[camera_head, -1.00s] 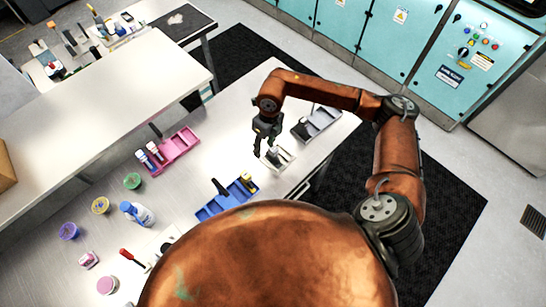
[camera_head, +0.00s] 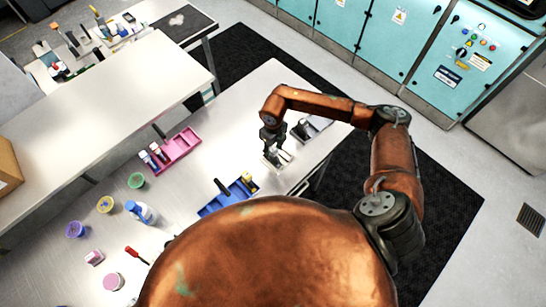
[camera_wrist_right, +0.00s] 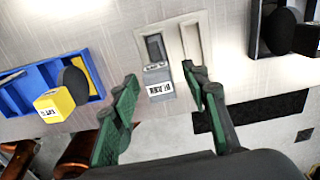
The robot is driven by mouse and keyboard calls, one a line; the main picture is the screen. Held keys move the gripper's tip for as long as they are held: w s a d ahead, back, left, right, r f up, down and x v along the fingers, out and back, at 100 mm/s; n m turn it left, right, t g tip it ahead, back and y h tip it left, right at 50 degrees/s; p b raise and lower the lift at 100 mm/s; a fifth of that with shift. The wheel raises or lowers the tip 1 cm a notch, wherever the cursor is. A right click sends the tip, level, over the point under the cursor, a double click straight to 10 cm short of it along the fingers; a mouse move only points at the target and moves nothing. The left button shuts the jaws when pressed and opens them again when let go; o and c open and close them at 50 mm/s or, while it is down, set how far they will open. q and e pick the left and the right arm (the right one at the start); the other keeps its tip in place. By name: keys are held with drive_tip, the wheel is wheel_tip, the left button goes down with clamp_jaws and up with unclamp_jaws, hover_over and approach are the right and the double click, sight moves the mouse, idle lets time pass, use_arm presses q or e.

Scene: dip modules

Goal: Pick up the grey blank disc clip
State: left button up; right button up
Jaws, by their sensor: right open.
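A grey clip (camera_wrist_right: 158,82) with a white label sits in a small cream tray (camera_wrist_right: 192,38) in the right wrist view; its lettering is too small to read surely. In the head view the cream tray (camera_head: 285,160) lies near the table's right edge, partly under my right gripper (camera_head: 273,151). My right gripper (camera_wrist_right: 160,82) is open and empty. Its green fingers stand apart, one to each side of the clip, and I cannot tell how far above it they are. My left gripper is not in view.
A blue tray (camera_head: 212,207) with a yellow clip (camera_wrist_right: 54,106) and black disc lies left of the cream tray. A grey tray (camera_head: 321,126) with another clip (camera_wrist_right: 306,38) and black disc lies right. A pink tray (camera_head: 183,143) and several tubs stand further left.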

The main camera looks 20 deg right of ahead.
drive_tip(key=shift+c, duration=0.4)
clamp_jaws()
drive_tip(key=shift+r, duration=0.15)
